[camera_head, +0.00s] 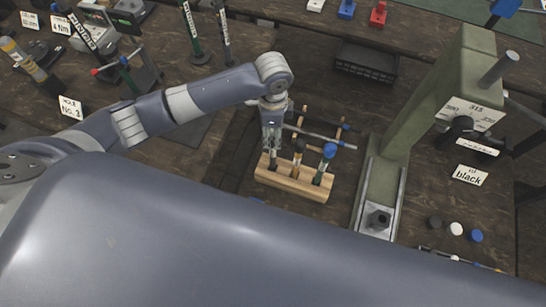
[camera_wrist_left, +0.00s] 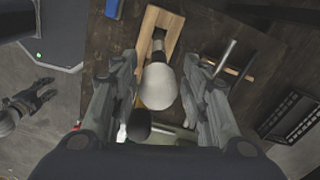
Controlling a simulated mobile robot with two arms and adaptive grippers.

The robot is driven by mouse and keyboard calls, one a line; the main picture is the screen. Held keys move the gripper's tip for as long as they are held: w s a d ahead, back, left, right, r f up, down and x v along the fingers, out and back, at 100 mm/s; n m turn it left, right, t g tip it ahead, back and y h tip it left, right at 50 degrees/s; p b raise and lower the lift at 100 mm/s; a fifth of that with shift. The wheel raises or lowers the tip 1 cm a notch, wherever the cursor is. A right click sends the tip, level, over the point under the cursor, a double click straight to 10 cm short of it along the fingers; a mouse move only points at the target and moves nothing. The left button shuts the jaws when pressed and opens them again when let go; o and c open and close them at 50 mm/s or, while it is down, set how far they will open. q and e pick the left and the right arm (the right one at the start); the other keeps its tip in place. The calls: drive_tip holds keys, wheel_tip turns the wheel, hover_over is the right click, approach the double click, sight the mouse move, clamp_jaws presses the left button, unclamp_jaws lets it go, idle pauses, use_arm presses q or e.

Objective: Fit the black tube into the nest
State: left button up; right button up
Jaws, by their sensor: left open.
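My left gripper (camera_head: 272,140) is open, pointing down over the left end of a wooden rack (camera_head: 292,184). The rack holds several upright pieces, one with a blue top (camera_head: 329,151) and one with a dark top (camera_head: 299,147). In the left wrist view, a white round top (camera_wrist_left: 160,86) lies between the open fingers, and a black round top (camera_wrist_left: 138,126) shows below it. I cannot tell which piece is the black tube. The press (camera_head: 418,112) stands right of the rack; a dark socket-like block (camera_head: 378,219) on its base may be the nest. My right gripper is not in view.
A label reading "black" (camera_head: 469,175) lies right of the press, near black (camera_head: 435,222), white (camera_head: 456,229) and blue (camera_head: 476,236) caps. A dark crate (camera_head: 366,63) sits behind the rack. Tools and labels crowd the left side of the bench.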

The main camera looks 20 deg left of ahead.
use_arm(q)
wheel_tip(320, 180, down, 5)
drive_tip(key=shift+f+p, duration=0.1)
drive_tip(key=shift+p, duration=0.35)
drive_tip(key=shift+s, duration=0.1)
drive_tip(key=shift+c, duration=0.2)
clamp_jaws()
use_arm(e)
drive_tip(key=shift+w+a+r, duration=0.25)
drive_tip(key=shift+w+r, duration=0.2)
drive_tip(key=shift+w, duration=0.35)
